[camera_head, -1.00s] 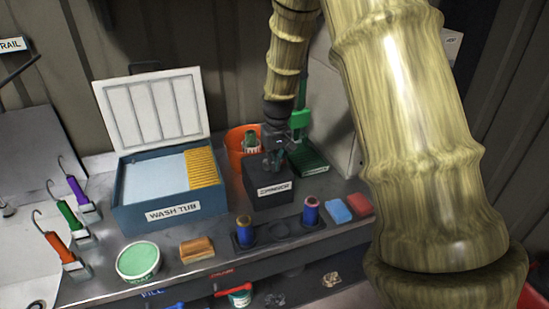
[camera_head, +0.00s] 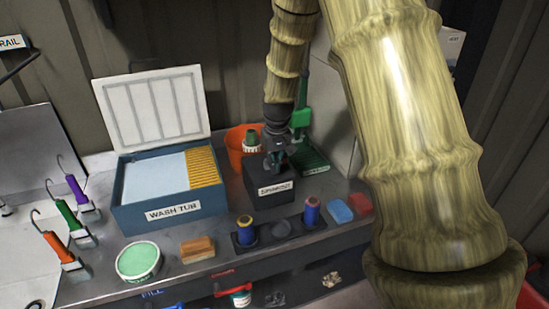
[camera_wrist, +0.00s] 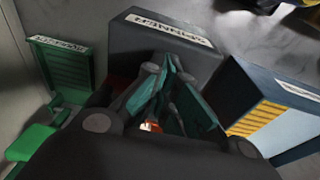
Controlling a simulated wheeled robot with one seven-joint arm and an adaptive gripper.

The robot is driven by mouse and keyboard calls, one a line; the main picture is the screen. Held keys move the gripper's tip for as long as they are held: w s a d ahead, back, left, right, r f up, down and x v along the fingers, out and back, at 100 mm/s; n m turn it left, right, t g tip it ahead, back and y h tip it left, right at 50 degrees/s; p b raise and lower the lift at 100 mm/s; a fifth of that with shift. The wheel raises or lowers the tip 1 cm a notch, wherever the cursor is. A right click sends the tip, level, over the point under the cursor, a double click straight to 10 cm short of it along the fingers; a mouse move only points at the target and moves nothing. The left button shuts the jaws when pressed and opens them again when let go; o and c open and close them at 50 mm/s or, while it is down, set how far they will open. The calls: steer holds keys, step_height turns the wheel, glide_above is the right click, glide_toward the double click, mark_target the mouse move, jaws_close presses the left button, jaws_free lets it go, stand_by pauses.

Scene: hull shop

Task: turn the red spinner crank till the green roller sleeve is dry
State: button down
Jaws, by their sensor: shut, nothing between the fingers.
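The dark spinner box (camera_head: 268,184) with a white label stands on the bench, right of the wash tub. It also shows in the wrist view (camera_wrist: 155,48). My gripper (camera_head: 273,164) is low over the top of the spinner box, its fingers together and empty. Its green-grey fingers (camera_wrist: 178,108) fill the middle of the wrist view. A green sleeve-like piece (camera_head: 252,138) with a pale lower band stands beside my gripper, before the orange bucket. I cannot tell whether it sits on the spinner. The red crank is not clear; a small red patch (camera_wrist: 118,84) shows beside the fingers.
The wash tub (camera_head: 130,213), with open lid and yellow ribbed board, stands left. The orange bucket (camera_head: 233,148) and a green tray (camera_head: 312,163) are close behind. A dark holder with blue rolls (camera_head: 312,212), sponges and a green-topped pot (camera_head: 138,262) lie in front.

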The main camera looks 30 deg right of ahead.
steer(key=shift+f+b, duration=0.45)
steer(key=shift+f, duration=0.75)
steer(key=shift+r+p, duration=0.35)
steer(key=shift+p, duration=0.15)
steer(key=shift+d, duration=0.1)
